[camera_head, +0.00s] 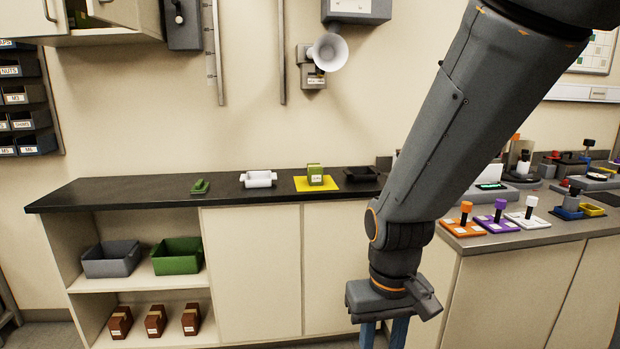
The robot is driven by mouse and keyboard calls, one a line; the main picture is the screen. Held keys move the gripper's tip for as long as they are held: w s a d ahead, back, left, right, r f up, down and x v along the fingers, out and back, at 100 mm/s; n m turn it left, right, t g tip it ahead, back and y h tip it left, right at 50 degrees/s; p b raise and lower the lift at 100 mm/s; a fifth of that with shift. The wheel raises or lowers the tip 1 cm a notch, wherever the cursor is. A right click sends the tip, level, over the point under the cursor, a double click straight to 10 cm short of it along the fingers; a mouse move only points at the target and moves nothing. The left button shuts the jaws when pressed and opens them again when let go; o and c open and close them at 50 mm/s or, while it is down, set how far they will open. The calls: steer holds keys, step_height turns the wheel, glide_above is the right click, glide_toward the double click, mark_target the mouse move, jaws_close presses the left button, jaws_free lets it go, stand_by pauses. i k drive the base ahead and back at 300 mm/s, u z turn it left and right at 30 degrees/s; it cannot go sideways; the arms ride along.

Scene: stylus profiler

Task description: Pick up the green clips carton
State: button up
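A small olive-green carton (315,175) with a pale label stands upright on a yellow mat (332,185) on the black counter. The label is too small to read. My gripper (383,336) hangs in front of the lower cabinets, below the counter top and to the right of the carton. Its two blue fingers are apart with nothing visible between them. The fingertips are cut off by the bottom edge of the picture.
On the black counter (130,191) are a small green holder (200,186), a white tray (258,179) and a black tray (360,174). Coloured fixtures (497,213) stand on the right bench. Bins (111,260) and brown boxes (155,322) fill the shelves.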

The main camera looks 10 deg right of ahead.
mark_target(315, 170)
steer(key=u, duration=0.65)
steer(key=i, duration=1.35)
